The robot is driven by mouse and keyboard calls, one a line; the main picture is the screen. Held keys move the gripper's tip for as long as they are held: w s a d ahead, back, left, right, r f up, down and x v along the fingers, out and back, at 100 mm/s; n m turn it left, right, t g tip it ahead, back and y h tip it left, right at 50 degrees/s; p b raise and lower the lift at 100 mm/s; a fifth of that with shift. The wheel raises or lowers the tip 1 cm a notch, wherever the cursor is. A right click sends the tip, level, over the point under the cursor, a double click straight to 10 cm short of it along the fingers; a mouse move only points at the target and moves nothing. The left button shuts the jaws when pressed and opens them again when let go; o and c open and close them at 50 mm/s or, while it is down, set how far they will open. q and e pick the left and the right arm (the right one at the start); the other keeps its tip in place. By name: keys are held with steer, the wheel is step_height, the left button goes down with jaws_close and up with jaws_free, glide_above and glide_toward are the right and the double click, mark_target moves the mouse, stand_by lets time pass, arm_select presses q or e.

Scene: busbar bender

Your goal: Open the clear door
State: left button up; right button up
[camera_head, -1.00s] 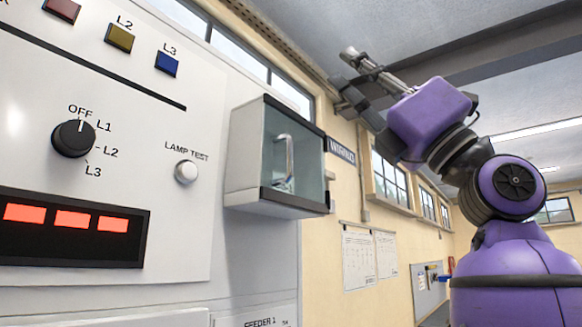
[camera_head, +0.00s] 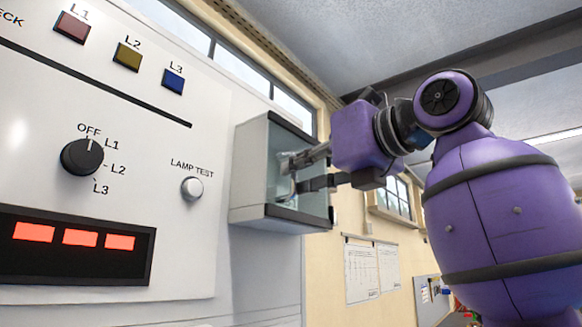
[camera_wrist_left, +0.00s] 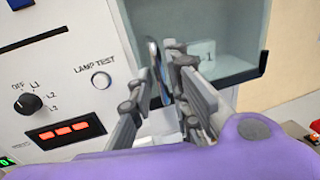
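The clear door (camera_head: 316,204) is the see-through front of a grey box on the panel's right side, and it looks closed. An upright metal handle (camera_wrist_left: 154,68) shows at the box in the left wrist view. In the head view it is mostly hidden behind my fingers. My left gripper (camera_head: 293,173) is at the box front, its two fingers spread one above the other. In the left wrist view the fingers (camera_wrist_left: 160,72) are apart, with the handle in the gap between them. I cannot tell whether either finger touches it. My right gripper is not in view.
The white panel carries a selector knob (camera_head: 82,156), a lamp test button (camera_head: 192,188), coloured lamps and a red display (camera_head: 79,238) left of the box. Beyond the box is a yellow wall with papers (camera_head: 360,272). Space in front of the panel looks free.

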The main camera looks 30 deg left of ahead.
arm_select(q)
steer(key=shift+x, duration=1.05)
steer(key=shift+c, duration=0.4)
jaws_close()
